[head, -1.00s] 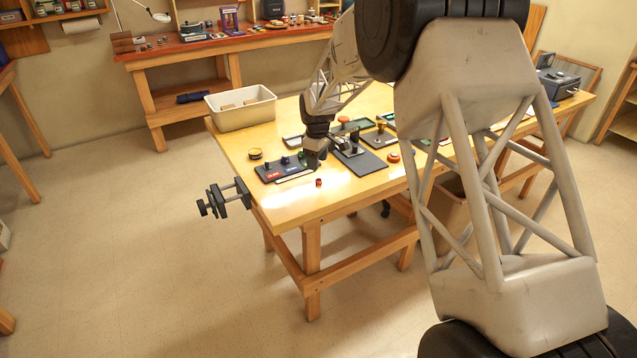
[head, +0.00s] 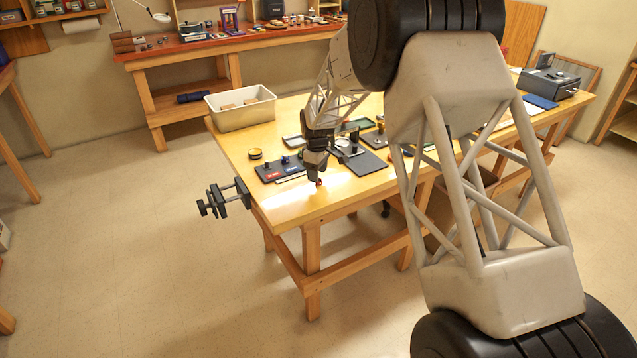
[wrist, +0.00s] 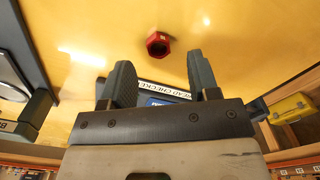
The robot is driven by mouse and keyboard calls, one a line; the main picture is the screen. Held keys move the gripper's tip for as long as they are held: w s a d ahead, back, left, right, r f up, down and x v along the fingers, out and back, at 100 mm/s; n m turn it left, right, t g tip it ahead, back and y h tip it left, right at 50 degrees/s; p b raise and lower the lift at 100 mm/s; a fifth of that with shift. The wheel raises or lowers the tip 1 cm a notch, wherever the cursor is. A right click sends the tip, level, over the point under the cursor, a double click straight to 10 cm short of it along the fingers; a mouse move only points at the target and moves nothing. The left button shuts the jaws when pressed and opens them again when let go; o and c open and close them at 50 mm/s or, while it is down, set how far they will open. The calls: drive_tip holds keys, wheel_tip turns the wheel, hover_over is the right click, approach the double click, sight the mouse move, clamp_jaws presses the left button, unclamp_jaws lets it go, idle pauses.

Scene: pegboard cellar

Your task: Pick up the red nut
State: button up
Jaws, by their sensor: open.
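The red nut (wrist: 159,44) lies on the bare wooden tabletop in the wrist view. It is hexagonal, with a dark hole and a small pale mark on one side. My gripper (wrist: 163,75) is open, with its two fingers apart and nothing between them. The nut shows just beyond the fingertips, roughly centred on the gap. In the head view my gripper (head: 317,181) is low over the front part of the table, and the nut (head: 319,182) is a small red spot at its tips, mostly hidden.
A dark panel with labels (head: 272,172) lies left of my gripper, and a dark plate (head: 366,163) lies to the right. A cream bin (head: 240,108) stands at the back left corner. A vise (head: 222,199) juts from the left edge. The table front (head: 300,208) is clear.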

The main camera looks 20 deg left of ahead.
drive_tip(key=shift+f, duration=1.3)
drive_tip(key=c, duration=1)
drive_tip(key=shift+r, duration=0.15)
drive_tip(key=shift+r, duration=0.55)
drive_tip(key=shift+s+d+r, duration=0.1)
drive_tip(key=shift+s+r, duration=0.1)
drive_tip(key=shift+r, duration=0.4)
drive_tip(key=shift+s+d+r, duration=0.1)
drive_tip(key=shift+s+r, duration=0.05)
drive_tip(key=shift+r, duration=0.4)
drive_tip(key=s+d, duration=0.3)
drive_tip(key=s, duration=0.3)
drive_tip(key=s+d+r, duration=0.1)
drive_tip(key=s+d, duration=0.2)
drive_tip(key=s, duration=0.4)
drive_tip(key=shift+s+d+r, duration=0.15)
drive_tip(key=shift+s+d, duration=0.15)
drive_tip(key=shift+d, duration=0.05)
